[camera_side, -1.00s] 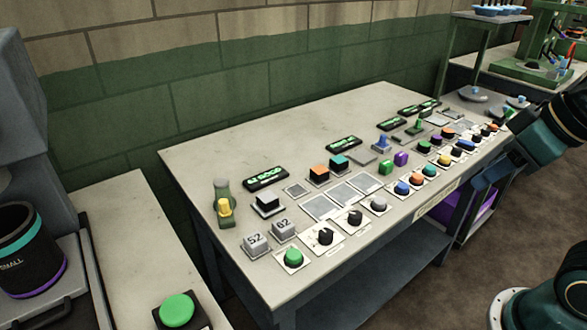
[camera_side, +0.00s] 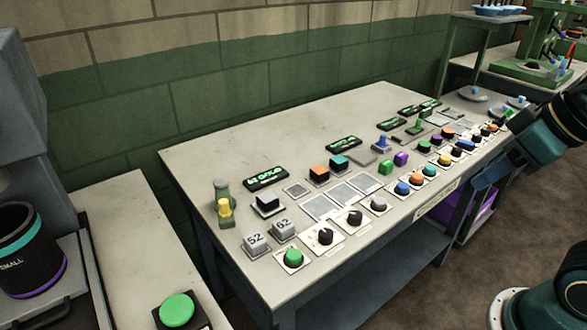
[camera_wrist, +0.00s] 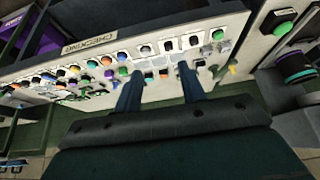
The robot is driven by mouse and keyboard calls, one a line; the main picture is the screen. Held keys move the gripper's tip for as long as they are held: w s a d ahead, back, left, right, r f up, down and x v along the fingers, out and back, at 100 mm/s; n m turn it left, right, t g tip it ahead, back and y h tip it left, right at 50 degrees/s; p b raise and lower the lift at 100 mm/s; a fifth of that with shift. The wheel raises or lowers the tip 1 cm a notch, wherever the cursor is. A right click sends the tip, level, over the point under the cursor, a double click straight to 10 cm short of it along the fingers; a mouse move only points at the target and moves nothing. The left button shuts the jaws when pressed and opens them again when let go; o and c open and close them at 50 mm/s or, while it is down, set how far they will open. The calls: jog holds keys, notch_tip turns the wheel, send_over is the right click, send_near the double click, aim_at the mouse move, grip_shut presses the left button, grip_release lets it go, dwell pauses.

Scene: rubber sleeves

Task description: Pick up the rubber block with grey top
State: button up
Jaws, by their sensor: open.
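The rubber block with the grey top (camera_side: 268,204) has a black body and stands on the table (camera_side: 225,149) near its left end in the side view, in front of a green-lit label. In the wrist view a small pale-topped shape just right of the right finger looks like it, though it is too small to be sure. My gripper (camera_wrist: 160,69) shows in the wrist view with its two fingers apart and nothing between them, well above the table.
Orange-topped (camera_side: 319,171) and teal-topped (camera_side: 338,161) blocks stand right of the block. Two numbered grey cubes (camera_side: 256,244), a green button (camera_side: 293,257) and dark knobs line the front. A green stand with a yellow part (camera_side: 224,206) is close on the left.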

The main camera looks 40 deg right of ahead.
jog(key=shift+o, duration=0.2)
dwell(0.3)
jog(key=o, duration=0.5)
